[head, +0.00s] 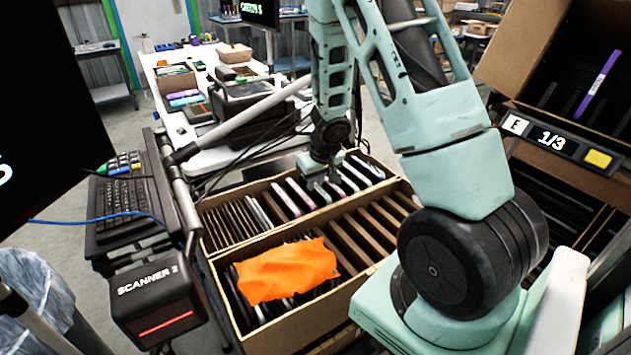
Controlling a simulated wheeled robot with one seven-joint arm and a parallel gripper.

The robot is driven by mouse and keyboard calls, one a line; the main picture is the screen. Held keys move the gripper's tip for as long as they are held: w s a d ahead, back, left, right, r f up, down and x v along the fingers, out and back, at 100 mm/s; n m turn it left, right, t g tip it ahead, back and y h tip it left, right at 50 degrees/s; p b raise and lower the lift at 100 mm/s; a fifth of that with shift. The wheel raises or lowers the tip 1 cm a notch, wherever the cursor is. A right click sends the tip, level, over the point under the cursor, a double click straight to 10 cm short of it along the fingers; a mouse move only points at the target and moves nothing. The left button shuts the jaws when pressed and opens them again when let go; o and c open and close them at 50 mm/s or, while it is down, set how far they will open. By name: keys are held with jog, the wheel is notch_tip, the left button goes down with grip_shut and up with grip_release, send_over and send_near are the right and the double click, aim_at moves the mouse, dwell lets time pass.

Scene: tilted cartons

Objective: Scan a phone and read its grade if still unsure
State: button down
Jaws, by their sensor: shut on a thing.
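A cardboard carton (205,268) with slotted dividers stands in the middle of the head view. Several phones (289,197) stand on edge in its far section. My gripper (318,183) points down at these phones and is shut on one of them; that phone is mostly hidden by the fingers and its neighbours, and I cannot tell whether it is clear of its slot. A black scanner (155,300) marked "SCANNER 2" with a red line stands at the lower left. No grade is readable on any phone.
An orange cloth (287,270) lies over the near section of the carton. A keyboard (125,203) and a dark monitor (45,110) are at the left. A white table (165,68) with phones is behind.

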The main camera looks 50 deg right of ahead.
jog(key=shift+f, duration=0.25)
dwell(0.3)
dwell(0.4)
jog(key=c, duration=1.3)
grip_release()
jog(key=shift+c, duration=0.2)
jog(key=shift+r, duration=0.1)
jog(key=w+p+v, duration=0.2)
jog(key=p+v, duration=2)
jog(key=v, duration=0.3)
jog(key=shift+d+r, duration=0.2)
jog(key=shift+r, duration=0.5)
